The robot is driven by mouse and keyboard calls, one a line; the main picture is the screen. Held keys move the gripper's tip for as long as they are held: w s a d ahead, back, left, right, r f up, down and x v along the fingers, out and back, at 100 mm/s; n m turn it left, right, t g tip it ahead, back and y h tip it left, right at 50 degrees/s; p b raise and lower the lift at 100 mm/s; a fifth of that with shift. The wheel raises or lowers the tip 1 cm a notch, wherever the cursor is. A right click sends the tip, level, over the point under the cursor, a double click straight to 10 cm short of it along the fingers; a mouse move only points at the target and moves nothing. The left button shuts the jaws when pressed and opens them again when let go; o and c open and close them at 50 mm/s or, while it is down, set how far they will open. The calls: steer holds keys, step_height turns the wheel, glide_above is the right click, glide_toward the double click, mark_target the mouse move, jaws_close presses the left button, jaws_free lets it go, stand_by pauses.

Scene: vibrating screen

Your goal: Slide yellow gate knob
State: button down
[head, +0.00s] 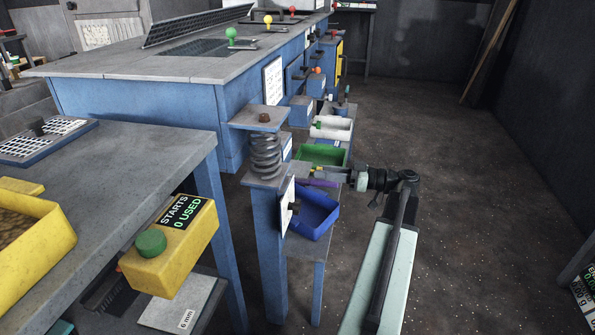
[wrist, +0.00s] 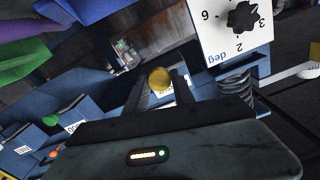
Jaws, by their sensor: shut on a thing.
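A round yellow knob (wrist: 159,79) shows in the wrist view between the two fingers of my gripper (wrist: 159,86). My gripper is shut on it. What the knob is fixed to cannot be made out.
A green tray (head: 321,154), a blue tray (head: 314,212) and a white tray (head: 331,128) stand near my gripper. A coil spring (head: 266,157) and a dial plate (wrist: 232,28) are close by.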

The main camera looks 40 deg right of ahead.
steer(key=c, duration=1.1)
jaws_free()
steer(key=shift+o, duration=0.2)
steer(key=shift+s, duration=0.1)
steer(key=shift+v, duration=2.95)
